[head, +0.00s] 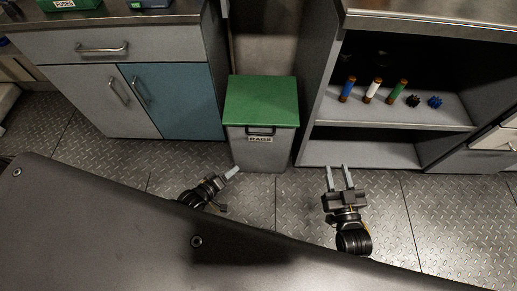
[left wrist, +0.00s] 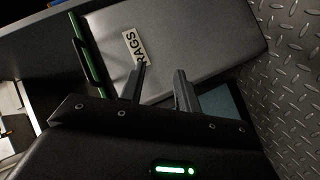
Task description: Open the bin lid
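The bin (head: 258,152) is grey and stands on the floor between the cabinets, with a RAGS label on its front. Its green lid (head: 262,101) lies flat and closed on top, with a dark handle (head: 261,130) at the front edge. My left gripper (head: 232,172) is low in front of the bin, apart from it. In the left wrist view its two fingers (left wrist: 158,88) are spread and empty, pointing toward the bin front (left wrist: 190,35); the green lid edge (left wrist: 82,50) and handle (left wrist: 84,62) show at the left. My right gripper (head: 338,168) is open and empty, right of the bin.
A cabinet with a blue door (head: 178,101) stands left of the bin. An open shelf unit (head: 390,105) on the right holds several coloured cylinders and dark knobs. A green FUSES box (head: 70,5) is on the left counter. The metal floor (head: 290,205) before the bin is clear.

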